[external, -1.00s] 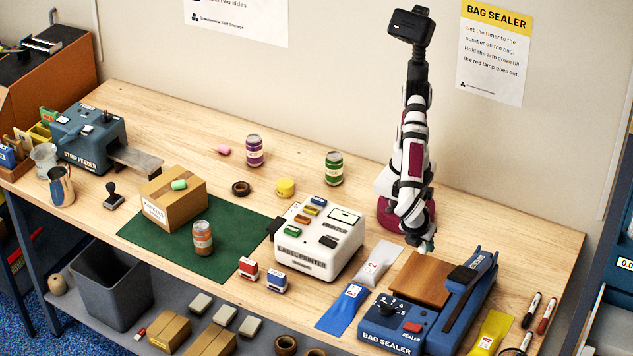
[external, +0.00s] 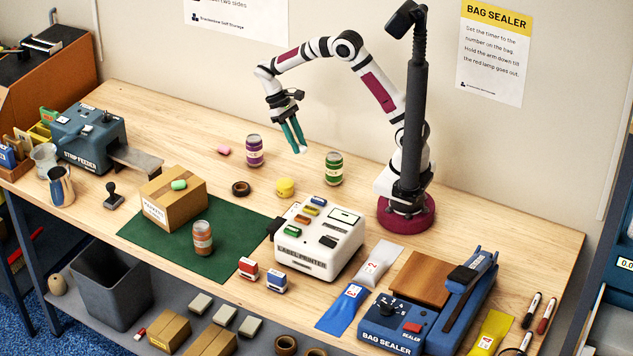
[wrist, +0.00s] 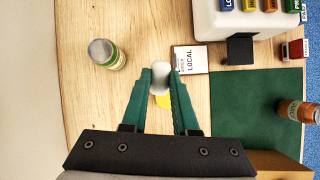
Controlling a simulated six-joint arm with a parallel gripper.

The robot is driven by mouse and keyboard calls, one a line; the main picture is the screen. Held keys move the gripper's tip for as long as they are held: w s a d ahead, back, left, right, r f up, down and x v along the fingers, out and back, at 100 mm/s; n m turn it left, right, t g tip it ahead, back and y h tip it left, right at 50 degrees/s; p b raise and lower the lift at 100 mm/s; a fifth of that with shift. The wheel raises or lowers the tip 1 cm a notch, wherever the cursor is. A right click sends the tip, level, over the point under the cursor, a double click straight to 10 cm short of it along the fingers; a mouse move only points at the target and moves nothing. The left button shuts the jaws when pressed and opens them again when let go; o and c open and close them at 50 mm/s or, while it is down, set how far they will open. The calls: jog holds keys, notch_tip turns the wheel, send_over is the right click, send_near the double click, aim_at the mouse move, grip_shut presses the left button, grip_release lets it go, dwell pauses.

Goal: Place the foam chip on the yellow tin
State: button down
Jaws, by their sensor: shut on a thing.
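My gripper (external: 298,149) is shut on a small white foam chip (wrist: 160,78) and holds it in the air above the back middle of the table. The chip is pinched between the green fingertips in the wrist view and shows as a pale spot at the fingertips in the external view (external: 301,150). The yellow tin (external: 285,187) stands on the wood below my gripper, behind the label printer. The chip is apart from the tin.
A green jar (external: 334,169) and a purple jar (external: 254,151) stand close by. A dark tape roll (external: 240,188) lies left of the tin. The label printer (external: 318,240) is in front. A carton (external: 174,201) bears a green chip; a pink chip (external: 223,150) lies on the table.

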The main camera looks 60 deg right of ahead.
jog(key=d+m+y, duration=0.1)
jog(key=d+m, duration=0.2)
jog(key=d, duration=0.6)
send_over(287, 184)
jog(key=w+d, duration=0.1)
jog(key=w, duration=0.1)
notch_tip(287, 184, down, 7)
jog(key=shift+s+r, duration=0.1)
notch_tip(287, 184, down, 4)
jog(key=shift+a+f, duration=0.15)
jog(key=shift+f, duration=0.1)
jog(key=c, duration=0.7)
grip_release()
